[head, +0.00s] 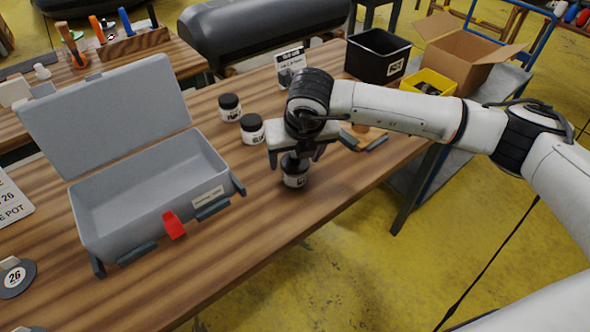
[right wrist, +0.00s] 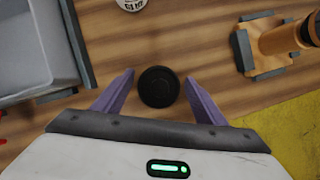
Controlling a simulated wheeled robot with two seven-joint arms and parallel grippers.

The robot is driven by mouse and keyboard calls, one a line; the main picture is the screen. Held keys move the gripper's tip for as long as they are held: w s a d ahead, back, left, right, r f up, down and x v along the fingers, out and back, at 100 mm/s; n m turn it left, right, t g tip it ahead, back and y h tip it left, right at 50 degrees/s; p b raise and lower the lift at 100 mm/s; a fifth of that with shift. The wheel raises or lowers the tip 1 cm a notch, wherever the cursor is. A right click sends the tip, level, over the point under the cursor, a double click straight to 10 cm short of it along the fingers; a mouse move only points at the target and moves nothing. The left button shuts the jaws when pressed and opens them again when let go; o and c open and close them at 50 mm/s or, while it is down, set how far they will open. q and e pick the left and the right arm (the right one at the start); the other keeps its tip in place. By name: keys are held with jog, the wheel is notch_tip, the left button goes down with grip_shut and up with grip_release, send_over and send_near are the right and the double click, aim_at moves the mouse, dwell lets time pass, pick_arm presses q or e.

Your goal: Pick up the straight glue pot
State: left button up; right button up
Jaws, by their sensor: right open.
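A dark glue pot with a black lid and pale label (head: 295,176) stands upright on the wooden table under my right gripper (head: 295,157). In the right wrist view its round black lid (right wrist: 158,86) lies between the two fingers of the open right gripper (right wrist: 159,77), with a gap on each side. Two similar pots, one farther back (head: 229,107) and one nearer (head: 252,130), stand to its left. I cannot tell from the labels which pot is called straight. My left gripper is not in view.
An open grey case (head: 150,195) with a red latch (head: 173,225) stands left of the pots. A black bin (head: 377,56), yellow bin (head: 428,82) and cardboard box (head: 470,55) stand at the back right. The front table strip is clear.

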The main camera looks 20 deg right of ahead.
jog(key=shift+r, duration=0.1)
jog(key=c, duration=1)
